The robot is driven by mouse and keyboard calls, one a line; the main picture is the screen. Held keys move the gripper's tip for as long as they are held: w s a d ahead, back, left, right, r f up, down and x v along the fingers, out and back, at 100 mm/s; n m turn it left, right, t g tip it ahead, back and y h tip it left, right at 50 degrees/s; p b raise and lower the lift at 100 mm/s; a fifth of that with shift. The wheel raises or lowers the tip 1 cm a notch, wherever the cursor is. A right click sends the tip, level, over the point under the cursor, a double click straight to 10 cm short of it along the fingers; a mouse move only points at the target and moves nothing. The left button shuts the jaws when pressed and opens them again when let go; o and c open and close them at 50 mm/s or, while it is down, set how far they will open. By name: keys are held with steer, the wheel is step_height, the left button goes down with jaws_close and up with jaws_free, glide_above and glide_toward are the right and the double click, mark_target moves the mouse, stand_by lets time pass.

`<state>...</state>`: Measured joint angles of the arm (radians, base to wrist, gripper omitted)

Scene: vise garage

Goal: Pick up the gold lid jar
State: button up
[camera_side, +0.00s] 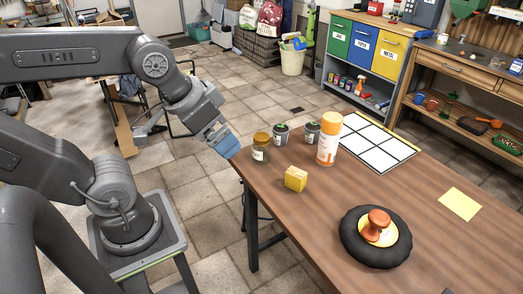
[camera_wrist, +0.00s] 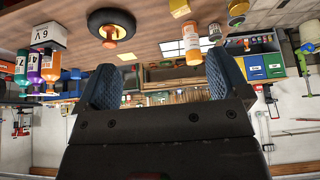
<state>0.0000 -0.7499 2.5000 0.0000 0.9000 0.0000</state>
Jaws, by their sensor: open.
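The gold lid jar (camera_side: 261,150) is a small clear jar with a gold lid, standing upright at the far left corner of the wooden table. In the wrist view, a gold-topped jar (camera_wrist: 238,7) shows at the top right edge, cut off by the frame. My gripper (camera_side: 225,143) is just left of the jar in the side view, close to the table edge and not visibly holding anything. In the wrist view my gripper (camera_wrist: 163,80) has its two blue fingers wide apart with nothing between them.
Two small grey pots (camera_side: 281,134) (camera_side: 312,133) and an orange-and-white bottle (camera_side: 328,138) stand right of the jar. A yellow block (camera_side: 295,179) lies in front. A black wheel (camera_side: 352,238) with an orange piece on it, a white grid sheet (camera_side: 378,144) and a yellow sheet (camera_side: 459,204) are farther right.

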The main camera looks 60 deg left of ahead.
steer(key=w+a+f+n+y, duration=0.1)
steer(key=w+a+n, duration=0.25)
steer(key=w, duration=0.25)
steer(key=n+g+y, duration=0.2)
steer(key=n+g, duration=0.1)
steer(key=n, duration=0.3)
glide_toward(261, 137)
steer(key=x, duration=0.6)
steer(key=shift+s+d+f, duration=0.15)
steer(key=shift+d+f, duration=0.1)
steer(key=shift+f, duration=0.25)
steer(key=shift+w+a+x, duration=0.1)
steer(key=shift+a+x, duration=0.05)
steer(key=shift+x, duration=1.35)
steer(key=shift+w+a+x, duration=0.15)
steer(key=shift+x, duration=1.35)
steer(key=shift+r, duration=0.2)
steer(key=c, duration=1.1)
